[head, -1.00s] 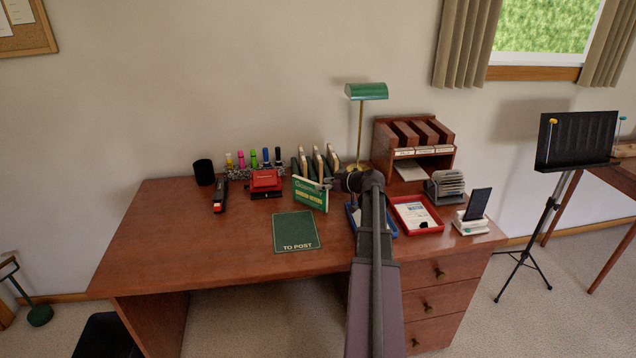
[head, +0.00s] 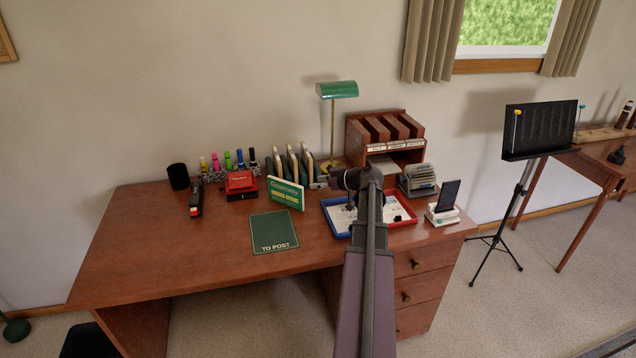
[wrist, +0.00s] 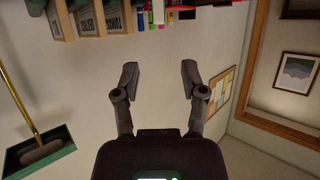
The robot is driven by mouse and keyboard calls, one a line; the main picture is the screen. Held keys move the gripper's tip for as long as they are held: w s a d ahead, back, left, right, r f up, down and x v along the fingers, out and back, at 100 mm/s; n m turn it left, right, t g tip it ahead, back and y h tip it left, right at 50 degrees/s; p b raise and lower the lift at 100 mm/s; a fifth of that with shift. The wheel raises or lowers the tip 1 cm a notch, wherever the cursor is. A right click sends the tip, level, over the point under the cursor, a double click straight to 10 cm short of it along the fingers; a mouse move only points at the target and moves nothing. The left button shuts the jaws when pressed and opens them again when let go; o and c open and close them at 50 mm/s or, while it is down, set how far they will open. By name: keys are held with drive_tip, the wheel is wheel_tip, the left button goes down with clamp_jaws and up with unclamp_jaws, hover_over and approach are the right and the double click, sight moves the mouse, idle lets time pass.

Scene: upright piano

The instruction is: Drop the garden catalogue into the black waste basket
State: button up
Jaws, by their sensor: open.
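The garden catalogue, a green and white booklet (head: 286,193), stands slightly tilted on the desk, behind the green "TO POST" mat. In the wrist view my gripper (wrist: 158,75) is open, with nothing between its fingers. In the head view the gripper is mostly hidden by my own arm, over the trays to the right of the catalogue and apart from it. A black shape (head: 88,341) on the floor at the lower left is cut off by the picture edge; it may be the waste basket, but I cannot tell.
A green lamp (head: 337,90), file boxes (head: 291,166), red punch (head: 241,182) and wooden organiser (head: 386,135) line the desk's back. A blue tray (head: 335,229), red tray (head: 411,218) and phone stand (head: 443,215) are at right. The desk's left front is clear.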

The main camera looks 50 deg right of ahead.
idle(0.5)
drive_tip(key=w+a+f+g, duration=0.1)
drive_tip(key=a+f+g, duration=0.1)
drive_tip(key=a, duration=0.7)
drive_tip(key=w+a+f+g+y, duration=0.1)
drive_tip(key=w+a+f+g, duration=0.1)
drive_tip(key=a, duration=0.7)
drive_tip(key=w+a+f+g+y, duration=0.1)
drive_tip(key=a+f+g, duration=0.2)
drive_tip(key=a, duration=0.6)
drive_tip(key=shift+w+a+f, duration=0.1)
drive_tip(key=shift+w+a, duration=0.1)
drive_tip(key=s+a+f+g, duration=0.1)
drive_tip(key=a, duration=0.2)
drive_tip(key=s+a+g, duration=0.1)
drive_tip(key=a, duration=0.3)
drive_tip(key=s+a+f+m+g+h, duration=0.1)
drive_tip(key=a, duration=0.3)
drive_tip(key=shift+a+f, duration=0.25)
drive_tip(key=shift+f, duration=0.1)
drive_tip(key=s+a+g+h, duration=0.1)
drive_tip(key=s+a+h, duration=0.1)
drive_tip(key=a, duration=0.3)
drive_tip(key=s+a+f+m+g+h, duration=0.1)
drive_tip(key=s+a+g+h, duration=0.1)
drive_tip(key=s+a, duration=0.3)
drive_tip(key=shift+a+f+m, duration=0.3)
drive_tip(key=shift+a, duration=0.45)
drive_tip(key=shift+o, duration=0.5)
